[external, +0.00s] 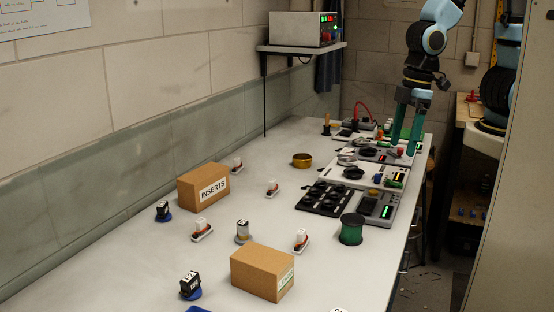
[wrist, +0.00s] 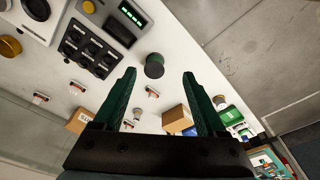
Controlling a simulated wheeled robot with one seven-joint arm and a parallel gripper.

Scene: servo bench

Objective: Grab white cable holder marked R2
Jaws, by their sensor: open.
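Several small white holders with red parts stand on the bench in the external view: one at the back left (external: 236,165), one in the middle (external: 272,188), one nearer left (external: 201,230) and one right of centre (external: 301,241). Their markings are too small to read, so I cannot tell which is R2. White holders also show in the wrist view, one between my fingers in the picture (wrist: 152,92) and one at the left (wrist: 40,98). My gripper (external: 408,122) has green fingers, open and empty, over the far right of the bench, away from these holders. It also shows in the wrist view (wrist: 160,76).
Two cardboard boxes (external: 204,187) (external: 262,272) stand among the holders. A green spool (external: 351,230) is near the right edge, by a black tray (external: 330,198) and device panels. Black-and-blue pieces (external: 163,212) (external: 190,287) stand left. A shelf (external: 300,48) overhangs the back.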

